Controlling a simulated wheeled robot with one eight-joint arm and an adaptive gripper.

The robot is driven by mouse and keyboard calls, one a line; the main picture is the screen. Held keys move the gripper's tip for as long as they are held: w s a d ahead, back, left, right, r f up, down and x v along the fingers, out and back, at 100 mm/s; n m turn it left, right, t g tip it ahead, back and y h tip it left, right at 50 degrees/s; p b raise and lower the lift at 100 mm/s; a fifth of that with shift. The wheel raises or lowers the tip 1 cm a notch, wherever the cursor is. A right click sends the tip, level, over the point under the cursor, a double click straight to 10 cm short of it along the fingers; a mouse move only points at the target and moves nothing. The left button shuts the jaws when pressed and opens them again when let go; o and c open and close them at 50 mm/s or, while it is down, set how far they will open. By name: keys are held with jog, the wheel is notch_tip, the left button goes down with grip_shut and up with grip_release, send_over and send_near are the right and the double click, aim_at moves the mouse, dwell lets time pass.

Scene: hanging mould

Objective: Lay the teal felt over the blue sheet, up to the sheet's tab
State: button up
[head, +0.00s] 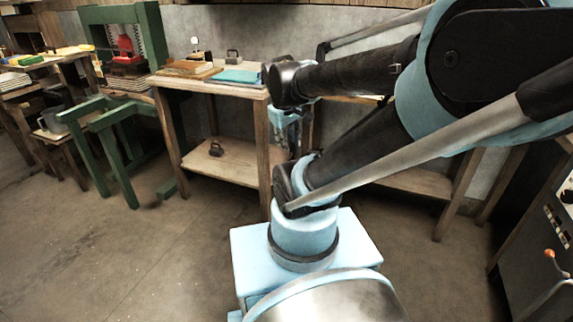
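A flat teal piece (238,76), which looks like the teal felt, lies on the wooden bench (262,94) near its right end. I cannot pick out a separate blue sheet or its tab. The end of my arm hangs at the bench's right end, partly behind my own arm links. My gripper (284,140) is small and mostly hidden there, and its fingers cannot be made out. I see nothing held in it.
Brown boards (188,69) lie left of the teal piece, and a dark weight-like object (233,57) stands behind it. A green press (125,45) stands left. The floor in front is clear.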

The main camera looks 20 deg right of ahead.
jog(key=s+a+f+m+y, duration=0.2)
jog(key=s+f+m, duration=0.2)
jog(key=s, duration=0.2)
jog(key=shift+s+f+m+g, duration=0.25)
jog(key=shift+s+m+g, duration=0.05)
jog(key=shift+s+g, duration=0.1)
jog(key=shift+a, duration=0.1)
